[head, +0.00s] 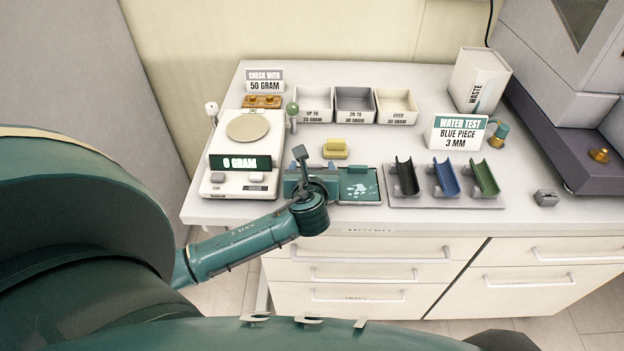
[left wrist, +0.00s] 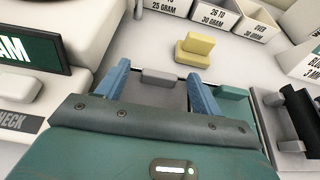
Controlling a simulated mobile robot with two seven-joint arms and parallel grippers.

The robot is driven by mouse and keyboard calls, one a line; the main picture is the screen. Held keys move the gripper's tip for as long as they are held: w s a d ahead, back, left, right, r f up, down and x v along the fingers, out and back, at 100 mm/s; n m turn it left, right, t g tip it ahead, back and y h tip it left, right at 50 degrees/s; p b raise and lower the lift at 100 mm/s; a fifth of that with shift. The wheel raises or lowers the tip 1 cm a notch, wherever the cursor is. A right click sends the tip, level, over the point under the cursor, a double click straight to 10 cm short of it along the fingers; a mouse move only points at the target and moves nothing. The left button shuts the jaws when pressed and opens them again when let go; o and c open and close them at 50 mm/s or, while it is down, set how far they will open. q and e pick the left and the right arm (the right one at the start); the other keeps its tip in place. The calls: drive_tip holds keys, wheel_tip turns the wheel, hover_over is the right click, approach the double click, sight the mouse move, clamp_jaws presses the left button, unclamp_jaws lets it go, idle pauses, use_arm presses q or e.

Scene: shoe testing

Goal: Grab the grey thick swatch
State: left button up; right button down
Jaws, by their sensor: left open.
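My left gripper (head: 311,178) is low over the front edge of the table, just left of a green tray with white marks (head: 360,187). In the left wrist view its two blue fingers are open and spread apart. Between and just beyond them is a grey swatch-like piece with a raised grey block (left wrist: 160,77). I cannot tell its thickness, and the gripper hides most of it in the head view. A yellow piece of similar shape (head: 335,148) lies behind the gripper, and it also shows in the left wrist view (left wrist: 194,49). My right gripper is not in view.
A scale (head: 236,162) reading 0 GRAM stands left of the gripper. Three labelled bins (head: 354,118) stand at the back. A rack with black, blue and green curved holders (head: 445,201) is to the right, near a WATER TEST sign (head: 458,131) and a waste box (head: 480,80).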

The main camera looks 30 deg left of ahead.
use_arm(q)
drive_tip(key=c, duration=1)
